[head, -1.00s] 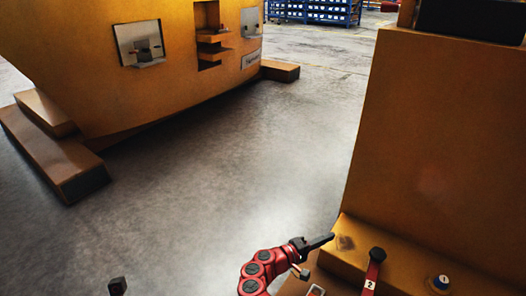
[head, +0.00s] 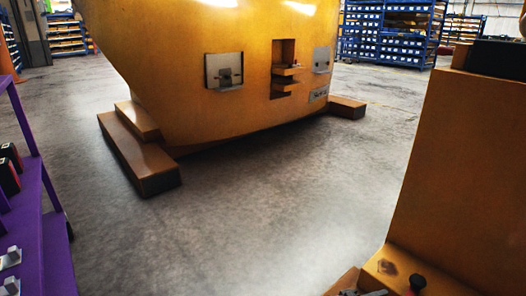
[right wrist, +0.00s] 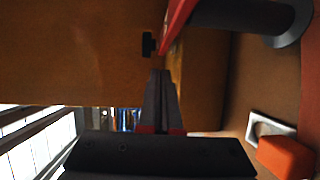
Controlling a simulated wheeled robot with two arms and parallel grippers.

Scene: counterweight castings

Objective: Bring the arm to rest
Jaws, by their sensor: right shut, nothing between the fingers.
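My right gripper (right wrist: 160,73) shows in the right wrist view with its two dark fingers together and nothing between them. A small black knob (right wrist: 148,44) appears just beyond the fingertips, and I cannot tell the gap to it. A red bar (right wrist: 177,27) runs close by on the right of the tips. In the head view the right gripper is hardly visible, at most as a dark bit at the bottom edge. My left gripper is not in view.
In the head view, an orange machine body (head: 190,110) with brown foot blocks (head: 140,155) stands across the grey floor. A purple rack (head: 45,215) is at left. Floor between is clear.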

